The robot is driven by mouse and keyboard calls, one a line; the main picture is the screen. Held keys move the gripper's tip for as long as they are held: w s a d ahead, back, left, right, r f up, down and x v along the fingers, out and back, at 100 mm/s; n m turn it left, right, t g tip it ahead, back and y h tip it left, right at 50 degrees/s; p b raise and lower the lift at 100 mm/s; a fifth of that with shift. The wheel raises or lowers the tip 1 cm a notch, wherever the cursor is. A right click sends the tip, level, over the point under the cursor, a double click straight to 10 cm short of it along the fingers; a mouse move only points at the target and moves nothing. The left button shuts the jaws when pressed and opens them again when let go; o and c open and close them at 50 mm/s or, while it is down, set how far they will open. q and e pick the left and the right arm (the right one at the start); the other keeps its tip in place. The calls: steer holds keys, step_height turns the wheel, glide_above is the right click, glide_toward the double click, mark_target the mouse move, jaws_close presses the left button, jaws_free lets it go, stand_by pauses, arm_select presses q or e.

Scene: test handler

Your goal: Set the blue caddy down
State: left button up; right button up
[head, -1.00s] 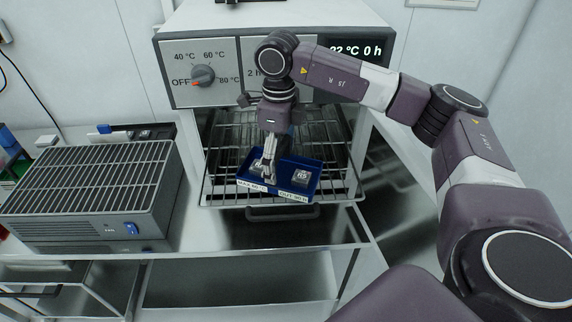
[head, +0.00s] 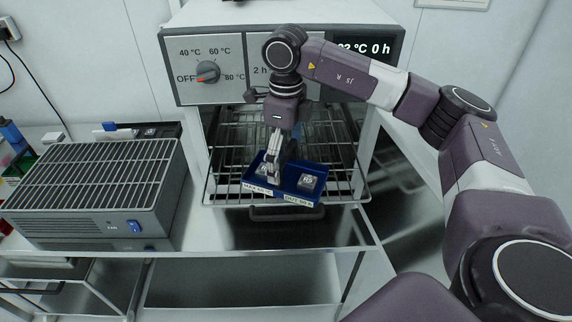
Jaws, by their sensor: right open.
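The blue caddy (head: 318,168) is a shallow tray with two compartments and white labels on its front edge. It rests on or just above the front of the wire rack (head: 222,185) in the oven; I cannot tell if it touches. A small grey block (head: 309,182) sits in its right compartment, and another item in the left one is mostly hidden by my gripper. My right gripper (head: 274,172) is open and points down at the caddy's middle and left compartment. My left gripper is out of view.
The oven's control panel (head: 208,50) has a dial above the opening. A grey fan unit with a grille (head: 90,180) stands on the bench at left. A black tray (head: 150,130) lies behind it.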

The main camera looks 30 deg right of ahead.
step_height(320, 180, up, 4)
steer(key=shift+w+a+r+b, duration=0.1)
steer(key=shift+a+r+b, duration=0.05)
steer(key=shift+b, duration=0.6)
steer(key=shift+r, duration=0.75)
steer(key=shift+c, duration=0.6)
